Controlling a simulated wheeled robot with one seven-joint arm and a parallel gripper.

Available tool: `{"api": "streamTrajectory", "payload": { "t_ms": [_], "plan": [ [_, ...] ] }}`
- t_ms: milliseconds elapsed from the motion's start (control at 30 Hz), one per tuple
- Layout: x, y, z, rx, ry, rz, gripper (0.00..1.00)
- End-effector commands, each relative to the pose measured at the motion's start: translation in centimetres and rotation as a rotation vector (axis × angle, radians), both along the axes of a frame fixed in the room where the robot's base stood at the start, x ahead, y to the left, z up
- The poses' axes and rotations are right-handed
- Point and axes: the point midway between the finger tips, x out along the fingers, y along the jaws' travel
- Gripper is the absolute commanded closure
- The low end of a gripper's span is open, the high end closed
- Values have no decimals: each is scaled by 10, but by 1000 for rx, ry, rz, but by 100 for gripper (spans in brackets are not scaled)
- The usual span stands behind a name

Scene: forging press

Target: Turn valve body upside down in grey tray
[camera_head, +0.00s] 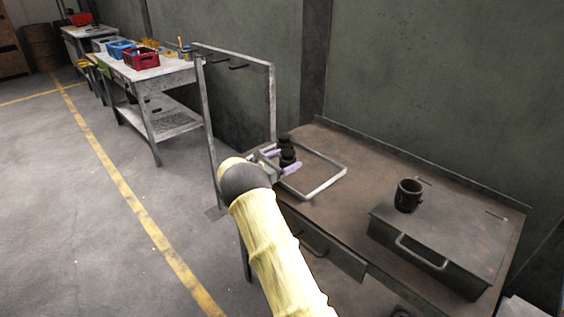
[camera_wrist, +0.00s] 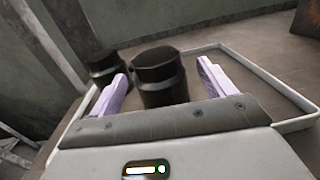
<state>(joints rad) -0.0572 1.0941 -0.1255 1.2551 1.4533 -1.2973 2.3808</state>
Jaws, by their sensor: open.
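The grey tray (camera_head: 327,187) is a thin-rimmed frame lying on the brown workbench; its rim also shows in the wrist view (camera_wrist: 301,127). Two dark, banded cylindrical parts stand upright at the tray's left side. The nearer one (camera_wrist: 160,88) stands between my fingers in the wrist view; the other (camera_wrist: 103,67) is behind it to the left. I cannot tell for sure which is the valve body. In the head view the dark parts (camera_head: 286,147) overlap. My gripper (camera_head: 283,161) is open, with a pale purple finger on either side of the nearer part. Its lower end is hidden by my gripper.
A dark mug-like part (camera_head: 408,196) stands on a metal box with a handle (camera_head: 440,243) at the bench's right. A metal rack frame (camera_head: 272,100) rises behind the tray's left side. Another table (camera_head: 165,75) with red and blue bins stands far left. The tray's right part is empty.

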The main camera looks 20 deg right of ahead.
Motion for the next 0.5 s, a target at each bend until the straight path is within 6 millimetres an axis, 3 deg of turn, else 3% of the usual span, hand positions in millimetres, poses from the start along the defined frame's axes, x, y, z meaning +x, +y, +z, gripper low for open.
{"api": "streamTrajectory", "payload": {
  "t_ms": [233,500],
  "plan": [
    [-3,13,-1,1,0,2,18],
    [-16,62,0,-1,1,7,18]
  ]
}}
